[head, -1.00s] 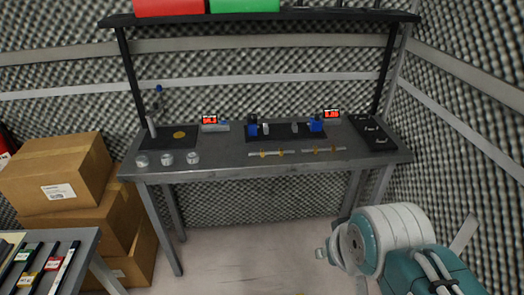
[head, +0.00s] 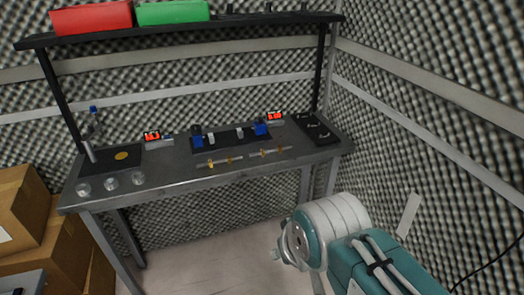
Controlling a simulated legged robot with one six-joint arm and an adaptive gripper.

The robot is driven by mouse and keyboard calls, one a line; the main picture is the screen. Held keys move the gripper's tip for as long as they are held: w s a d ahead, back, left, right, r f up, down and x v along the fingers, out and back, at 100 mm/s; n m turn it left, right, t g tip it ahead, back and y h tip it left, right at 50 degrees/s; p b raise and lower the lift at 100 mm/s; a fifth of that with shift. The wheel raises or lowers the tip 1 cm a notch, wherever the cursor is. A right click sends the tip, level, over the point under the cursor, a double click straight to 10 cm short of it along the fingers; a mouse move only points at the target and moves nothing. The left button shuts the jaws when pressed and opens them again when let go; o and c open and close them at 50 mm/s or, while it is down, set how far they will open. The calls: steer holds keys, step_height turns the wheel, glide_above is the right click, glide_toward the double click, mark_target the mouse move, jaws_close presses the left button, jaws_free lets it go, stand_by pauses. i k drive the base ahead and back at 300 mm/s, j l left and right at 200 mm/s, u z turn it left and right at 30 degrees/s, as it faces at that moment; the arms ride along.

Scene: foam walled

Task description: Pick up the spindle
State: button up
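On the grey workbench (head: 190,181), in the head view, a black mat (head: 226,136) carries two blue blocks, the left one (head: 198,141) and the right one (head: 260,129). Two small silver upright pieces stand between them, one at left (head: 211,139) and one at right (head: 240,132). Small brass-coloured pieces (head: 211,163) sit on two narrow rails along the front of the bench. I cannot tell which of these small parts is the spindle. My arm is at the lower right, short of the bench. No gripper fingers can be made out.
Several clear jars (head: 110,181) stand at the bench's left front, near a stand (head: 89,150). Two red-lit displays (head: 153,136) and a black panel (head: 314,128) are farther back. A shelf (head: 180,27) holds red and green bins. Cardboard boxes (head: 28,215) stand left. Foam walls enclose the bench.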

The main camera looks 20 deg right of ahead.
mark_target(228, 159)
steer(key=i, duration=1.25)
